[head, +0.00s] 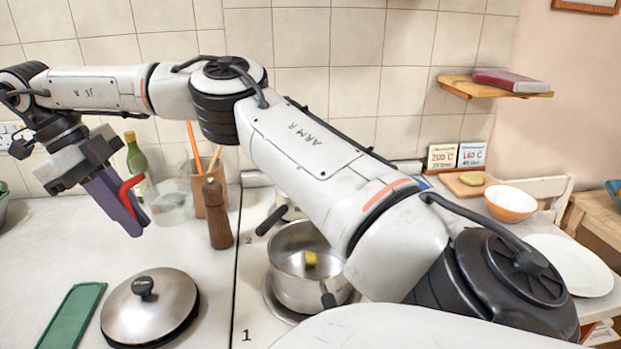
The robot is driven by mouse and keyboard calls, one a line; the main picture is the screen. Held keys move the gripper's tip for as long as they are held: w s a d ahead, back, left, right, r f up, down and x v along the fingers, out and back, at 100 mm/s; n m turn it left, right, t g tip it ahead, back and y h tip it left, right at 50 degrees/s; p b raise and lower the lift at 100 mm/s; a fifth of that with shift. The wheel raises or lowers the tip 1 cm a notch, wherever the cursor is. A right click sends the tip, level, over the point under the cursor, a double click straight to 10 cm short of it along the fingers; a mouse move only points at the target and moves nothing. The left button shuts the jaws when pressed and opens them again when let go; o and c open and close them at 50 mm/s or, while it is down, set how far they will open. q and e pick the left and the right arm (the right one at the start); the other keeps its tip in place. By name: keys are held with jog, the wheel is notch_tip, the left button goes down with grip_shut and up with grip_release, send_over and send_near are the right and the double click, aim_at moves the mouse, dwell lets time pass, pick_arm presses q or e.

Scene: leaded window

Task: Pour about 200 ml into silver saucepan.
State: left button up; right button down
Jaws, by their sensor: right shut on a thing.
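The silver saucepan (285,291) stands on the hob with its black handle toward me. A small yellow piece (311,259) shows inside it, and my right arm hides part of its right side. My right gripper (128,212) is at the left, beyond the lid. It is shut on the red handle of a clear jug (172,203). The jug looks roughly upright, left of the saucepan and apart from it. I cannot tell how much liquid is in it, or whether it touches the counter. My left gripper is not in view.
A pepper mill (218,216) and a utensil pot (201,190) stand close right of the jug. A green bottle (136,158) is behind it. Another pan (290,213) is behind the saucepan.

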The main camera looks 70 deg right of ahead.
aim_at(190, 184)
jog(key=d+m+y, duration=0.1)
jog(key=d+m, duration=0.2)
jog(key=m, duration=0.1)
jog(key=d+m+y, duration=0.2)
jog(key=d+m, duration=0.1)
jog(key=m, duration=0.2)
jog(key=d+f+m+t+y, duration=0.1)
jog(key=d+m+y, duration=0.1)
jog(key=m, duration=0.3)
jog(key=shift+w+d, duration=0.25)
jog(key=shift+d, duration=0.45)
jog(key=shift+s+d+m+t+y, duration=0.2)
jog(key=shift+d+m+t, duration=0.05)
jog(key=shift+d+m, duration=0.5)
jog(key=shift+s+d+m+t+y, duration=0.2)
jog(key=shift+s+d+m, duration=0.05)
jog(key=shift+d+m, duration=0.45)
jog(key=shift+s+d+m+t+y, duration=0.2)
jog(key=shift+d+m+t, duration=0.05)
jog(key=shift+d+m, duration=0.5)
jog(key=shift+a, duration=0.1)
